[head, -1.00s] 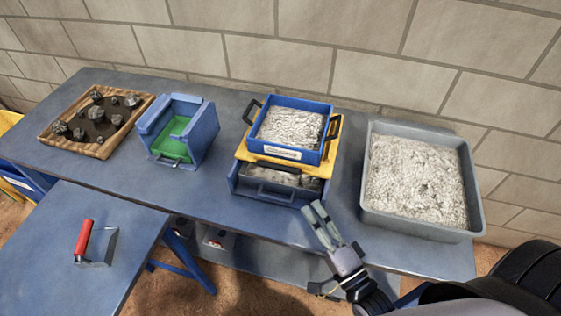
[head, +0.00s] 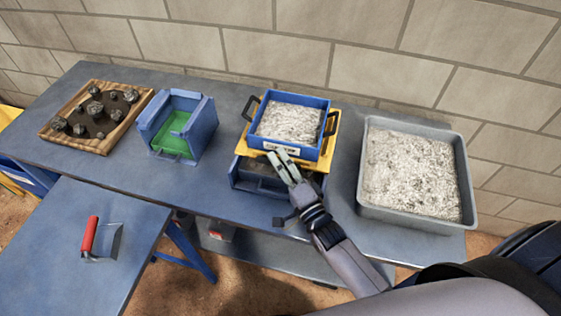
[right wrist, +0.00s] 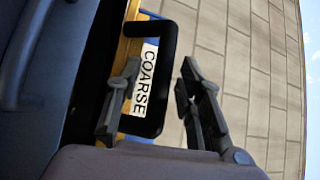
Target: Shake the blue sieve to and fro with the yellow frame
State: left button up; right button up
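The blue sieve (head: 322,146), filled with pale crushed stone, sits in the yellow frame (head: 328,150) on the back table. It has black handles (head: 331,123) at its left and right. My right gripper (head: 280,162) is at the front of the frame, by its white label. In the right wrist view my right gripper (right wrist: 158,82) is open. A black loop handle (right wrist: 158,85) surrounds the label reading COARSE (right wrist: 146,80), and its outer bar shows between the two fingers. I cannot tell whether they touch it. My left gripper is out of view.
A blue box (head: 235,175) stands under the yellow frame. A grey tray (head: 470,200) of pale stone is at right. A blue bin with a green floor (head: 200,135) and a wooden tray (head: 85,145) of rocks stand left. A red-handled scoop (head: 90,235) lies on the near table.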

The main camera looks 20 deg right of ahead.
jog(key=shift+c, duration=0.5)
grip_shut()
jog(key=shift+s, duration=0.1)
